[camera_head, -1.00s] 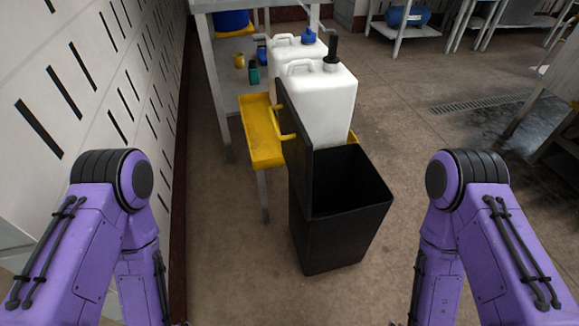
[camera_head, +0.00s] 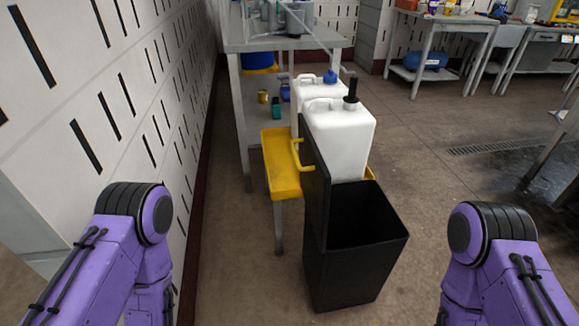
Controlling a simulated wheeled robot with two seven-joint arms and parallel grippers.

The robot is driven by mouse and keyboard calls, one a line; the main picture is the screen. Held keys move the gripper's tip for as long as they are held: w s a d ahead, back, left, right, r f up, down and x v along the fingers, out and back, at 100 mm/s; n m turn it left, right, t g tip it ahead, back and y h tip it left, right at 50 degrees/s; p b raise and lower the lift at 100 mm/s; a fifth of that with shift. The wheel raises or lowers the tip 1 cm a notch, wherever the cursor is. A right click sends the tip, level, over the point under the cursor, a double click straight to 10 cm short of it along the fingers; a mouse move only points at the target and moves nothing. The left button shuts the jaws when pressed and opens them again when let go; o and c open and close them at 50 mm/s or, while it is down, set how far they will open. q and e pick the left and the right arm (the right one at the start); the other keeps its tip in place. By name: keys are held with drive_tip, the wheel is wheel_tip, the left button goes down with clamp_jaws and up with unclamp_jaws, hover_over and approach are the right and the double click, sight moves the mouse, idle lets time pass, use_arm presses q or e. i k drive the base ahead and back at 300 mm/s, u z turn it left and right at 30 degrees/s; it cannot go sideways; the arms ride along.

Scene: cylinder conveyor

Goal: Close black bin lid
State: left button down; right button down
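The black bin (camera_head: 350,275) stands on the floor right of the picture's middle. Its top is open and its inside looks dark and empty. The black lid (camera_head: 314,185) stands upright at the bin's left side, swung open, with a yellow handle (camera_head: 299,155) on its left face. My two purple arms show at the lower left and lower right, bent downward and apart from the bin. Both grippers are below the picture and out of view.
A yellow tray stand (camera_head: 283,183) with white jerrycans (camera_head: 340,137) stands just behind the bin. A grey metal table (camera_head: 285,45) is further back. A slotted white wall (camera_head: 100,110) runs along the left. Floor (camera_head: 235,270) is clear left of the bin.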

sight(316, 179)
drive_tip(key=k, duration=0.35)
drive_tip(key=u, duration=1.25)
drive_tip(key=i, duration=0.55)
drive_tip(key=z, duration=0.3)
